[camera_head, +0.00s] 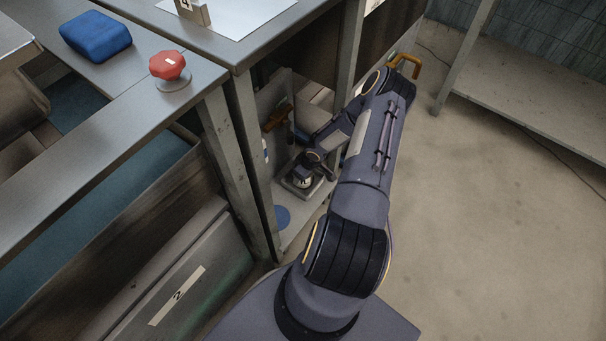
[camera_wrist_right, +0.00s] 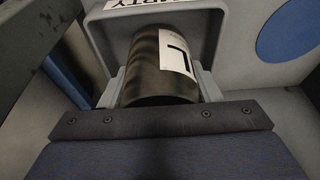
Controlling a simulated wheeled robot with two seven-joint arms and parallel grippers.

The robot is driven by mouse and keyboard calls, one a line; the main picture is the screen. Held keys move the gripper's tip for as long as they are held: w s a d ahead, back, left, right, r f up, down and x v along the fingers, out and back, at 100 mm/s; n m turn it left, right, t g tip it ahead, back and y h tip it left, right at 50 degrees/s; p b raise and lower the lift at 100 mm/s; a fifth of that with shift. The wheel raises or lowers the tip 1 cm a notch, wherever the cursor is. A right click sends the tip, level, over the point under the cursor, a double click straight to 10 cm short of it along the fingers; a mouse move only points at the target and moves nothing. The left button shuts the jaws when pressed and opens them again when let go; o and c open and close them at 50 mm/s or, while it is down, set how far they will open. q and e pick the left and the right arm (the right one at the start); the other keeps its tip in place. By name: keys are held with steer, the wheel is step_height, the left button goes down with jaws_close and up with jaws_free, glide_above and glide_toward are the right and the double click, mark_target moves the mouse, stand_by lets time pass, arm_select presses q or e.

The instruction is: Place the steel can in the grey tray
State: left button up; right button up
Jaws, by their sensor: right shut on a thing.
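The steel can (camera_wrist_right: 143,62) is a dark metallic cylinder with a white label bearing a black mark. In the right wrist view it sits between the two fingers of my right gripper (camera_wrist_right: 161,87), which is shut on it. The grey tray (camera_wrist_right: 98,38) is right behind and around the can, with a label ending in "TY" at its edge. In the head view the tray (camera_head: 289,188) stands on a low shelf, and my right gripper (camera_head: 303,176) is over it. I cannot tell whether the can touches the tray floor. My left gripper is not in view.
A flat blue disc (camera_head: 283,216) lies on the shelf next to the tray. Table legs and a shelf side panel closely frame my right arm. A red knob (camera_head: 168,66) and a blue block (camera_head: 95,36) are on the counter above.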

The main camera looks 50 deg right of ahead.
steer(key=shift+f, duration=0.15)
steer(key=o, duration=1)
steer(key=shift+o, duration=0.2)
steer(key=shift+r, duration=0.55)
steer(key=p+v, duration=0.4)
steer(key=v, duration=0.7)
steer(key=shift+s+r+p, duration=0.2)
steer(key=shift+p, duration=0.1)
